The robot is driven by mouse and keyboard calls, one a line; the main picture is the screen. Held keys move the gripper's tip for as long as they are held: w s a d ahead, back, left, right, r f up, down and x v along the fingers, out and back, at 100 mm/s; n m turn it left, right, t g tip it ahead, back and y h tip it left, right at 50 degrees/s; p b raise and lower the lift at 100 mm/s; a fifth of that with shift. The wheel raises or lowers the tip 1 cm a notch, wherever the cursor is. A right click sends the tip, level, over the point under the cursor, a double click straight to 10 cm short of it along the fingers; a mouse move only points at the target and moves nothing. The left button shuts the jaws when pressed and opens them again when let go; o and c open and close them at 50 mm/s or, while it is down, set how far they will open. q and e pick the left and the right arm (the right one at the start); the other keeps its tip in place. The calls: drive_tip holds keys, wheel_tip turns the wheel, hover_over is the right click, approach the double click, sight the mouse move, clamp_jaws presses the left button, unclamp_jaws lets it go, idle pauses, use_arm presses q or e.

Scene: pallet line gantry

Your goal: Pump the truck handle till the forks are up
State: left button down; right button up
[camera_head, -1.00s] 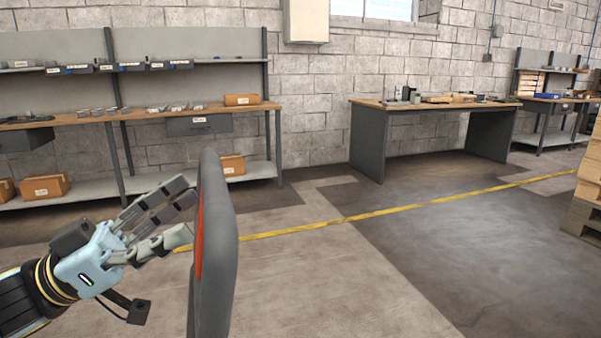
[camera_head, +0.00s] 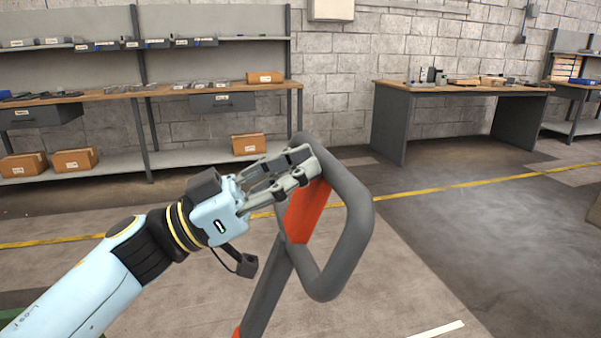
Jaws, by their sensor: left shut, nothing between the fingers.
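The truck handle (camera_head: 357,232) is a dark grey loop with an orange-red plate in its throat, on a grey shaft that leans down and out of the picture at the bottom. My left gripper (camera_head: 312,165) comes in from the left and is shut. Its fingertips lie at the upper part of the loop, overlapping it in the picture; I cannot tell whether they touch it. Nothing shows between the fingers. My right gripper is not in view. The truck's forks are not in view.
Shelving with a wooden top (camera_head: 110,95), bins and cardboard boxes (camera_head: 75,160) stands along the back wall at left. A grey workbench (camera_head: 397,125) stands at the back right. A yellow floor line (camera_head: 430,190) crosses behind the handle. The floor at right is clear.

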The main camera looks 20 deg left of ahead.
sight(319, 181)
use_arm(q)
drive_tip(key=shift+w, duration=0.1)
drive_tip(key=shift+d, duration=0.1)
drive_tip(key=shift+y, duration=0.6)
drive_tip(key=w+d+p, duration=0.1)
drive_tip(key=d+p, duration=0.1)
drive_tip(key=w+d+f+p, duration=0.1)
drive_tip(key=w+p, duration=0.1)
drive_tip(key=shift+w+d, duration=0.1)
drive_tip(key=shift+d, duration=0.3)
drive_tip(key=w+d+f+g+y+p, duration=0.1)
drive_tip(key=w+d+f+p, duration=0.1)
drive_tip(key=d, duration=0.4)
wheel_tip(319, 181, down, 3)
drive_tip(key=shift+w+r, duration=0.1)
drive_tip(key=shift+w, duration=0.75)
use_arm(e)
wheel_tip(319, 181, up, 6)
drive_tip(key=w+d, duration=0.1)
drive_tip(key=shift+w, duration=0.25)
use_arm(q)
drive_tip(key=shift+d, duration=0.1)
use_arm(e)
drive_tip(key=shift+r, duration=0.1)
